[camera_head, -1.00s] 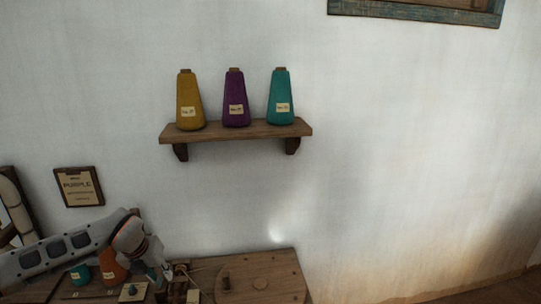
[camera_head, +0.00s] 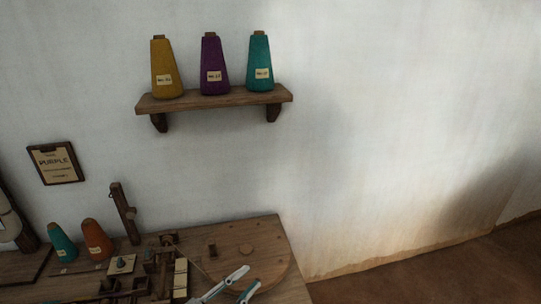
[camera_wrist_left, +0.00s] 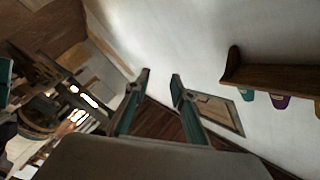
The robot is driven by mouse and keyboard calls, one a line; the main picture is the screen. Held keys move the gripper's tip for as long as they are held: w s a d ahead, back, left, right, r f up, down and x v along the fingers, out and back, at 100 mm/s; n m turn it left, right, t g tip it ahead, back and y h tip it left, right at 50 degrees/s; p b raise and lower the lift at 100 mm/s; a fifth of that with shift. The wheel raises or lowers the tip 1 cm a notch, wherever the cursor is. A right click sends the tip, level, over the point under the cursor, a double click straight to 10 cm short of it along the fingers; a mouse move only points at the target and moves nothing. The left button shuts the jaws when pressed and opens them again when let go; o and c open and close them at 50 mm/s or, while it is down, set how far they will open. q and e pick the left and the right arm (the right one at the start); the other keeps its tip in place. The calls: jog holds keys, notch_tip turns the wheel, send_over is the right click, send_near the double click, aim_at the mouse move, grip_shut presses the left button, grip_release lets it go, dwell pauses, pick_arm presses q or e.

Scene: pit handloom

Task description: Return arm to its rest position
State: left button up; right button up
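My left gripper (camera_head: 250,278) shows at the bottom of the head view, over the front of the wooden table. Its two grey-and-teal fingers are apart with nothing between them. In the left wrist view the same gripper (camera_wrist_left: 160,78) has its fingers spread and empty, with wall and dark floor behind them. The rest of the left arm is outside the head view. My right gripper is not in view.
A wall shelf (camera_head: 214,99) holds yellow (camera_head: 165,70), purple (camera_head: 214,65) and teal (camera_head: 259,64) cones. Teal (camera_head: 62,243) and orange (camera_head: 97,241) cones stand on the table (camera_head: 262,233), beside a wooden mechanism (camera_head: 165,262). A "PURPLE" clipboard (camera_head: 56,163) hangs left. The floor at right is clear.

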pick_arm(q)
jog(key=s+a+f+n+y, duration=0.2)
jog(key=a+f+n, duration=0.1)
jog(key=f, duration=0.1)
jog(key=s+a+f+n+y, duration=0.1)
jog(key=a+f+n+y, duration=0.2)
jog(key=f, duration=0.1)
jog(key=s+a+f+n+y, duration=0.2)
jog(key=a+f+n, duration=0.1)
jog(key=shift+s+a+f+n+y, duration=0.3)
jog(key=shift+s+f+n+y, duration=0.05)
jog(key=shift+f+n+y, duration=0.05)
jog(key=s+a+f+n+g+y, duration=0.2)
jog(key=s+a+f+n+g, duration=0.1)
jog(key=s+f, duration=0.5)
jog(key=shift+s+a, duration=0.3)
jog(key=shift+a, duration=0.35)
